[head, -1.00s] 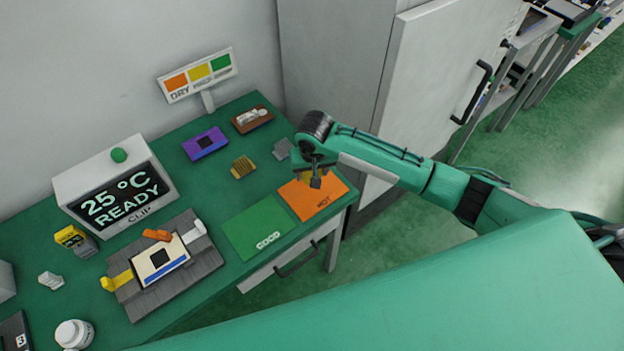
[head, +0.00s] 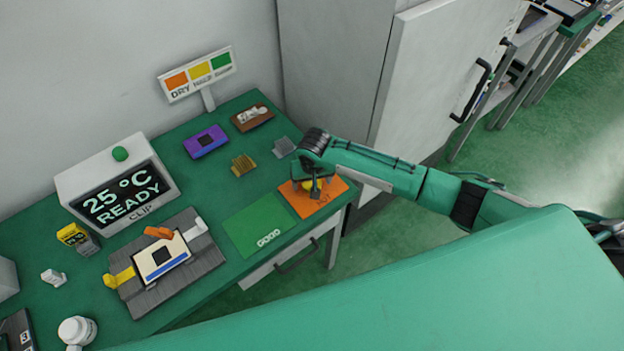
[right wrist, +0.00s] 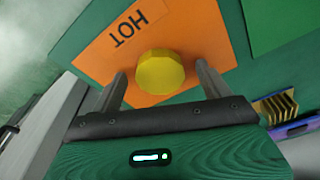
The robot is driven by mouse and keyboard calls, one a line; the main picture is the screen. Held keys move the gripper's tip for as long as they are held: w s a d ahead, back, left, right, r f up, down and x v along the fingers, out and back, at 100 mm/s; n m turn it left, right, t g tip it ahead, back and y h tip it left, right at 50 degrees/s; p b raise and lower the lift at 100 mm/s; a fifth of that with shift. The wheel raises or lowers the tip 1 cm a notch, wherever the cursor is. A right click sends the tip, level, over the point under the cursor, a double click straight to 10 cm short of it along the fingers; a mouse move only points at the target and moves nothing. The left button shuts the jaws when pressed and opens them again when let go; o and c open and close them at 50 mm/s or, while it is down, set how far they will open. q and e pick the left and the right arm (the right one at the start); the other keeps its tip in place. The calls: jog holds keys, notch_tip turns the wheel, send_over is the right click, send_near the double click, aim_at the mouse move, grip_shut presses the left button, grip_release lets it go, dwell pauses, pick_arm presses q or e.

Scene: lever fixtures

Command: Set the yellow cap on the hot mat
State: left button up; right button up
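The yellow cap (right wrist: 160,72) is a round, faceted disc in the right wrist view, over the orange hot mat (right wrist: 205,30). It appears to rest on the mat near one edge. My right gripper (right wrist: 160,78) is open, with a finger on each side of the cap and a visible gap to each. In the head view the right gripper (head: 315,190) is low over the hot mat (head: 332,200) and mostly hides the cap; a bit of yellow (head: 307,186) shows beside the fingers. My left gripper is not in view.
The green mat (head: 258,226) lies left of the hot mat. A gold ribbed block (head: 243,165), a grey block (head: 284,147), a purple device (head: 205,142) and a brown tray (head: 252,118) stand behind. A clip fixture (head: 165,260) is at left. A cabinet (head: 430,70) borders the table.

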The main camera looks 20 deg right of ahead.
notch_tip(320, 180, up, 12)
jog(key=s+b, duration=0.1)
jog(key=shift+s+r, duration=0.15)
jog(key=shift+s, duration=0.25)
jog(key=shift+a, duration=0.15)
dwell(0.5)
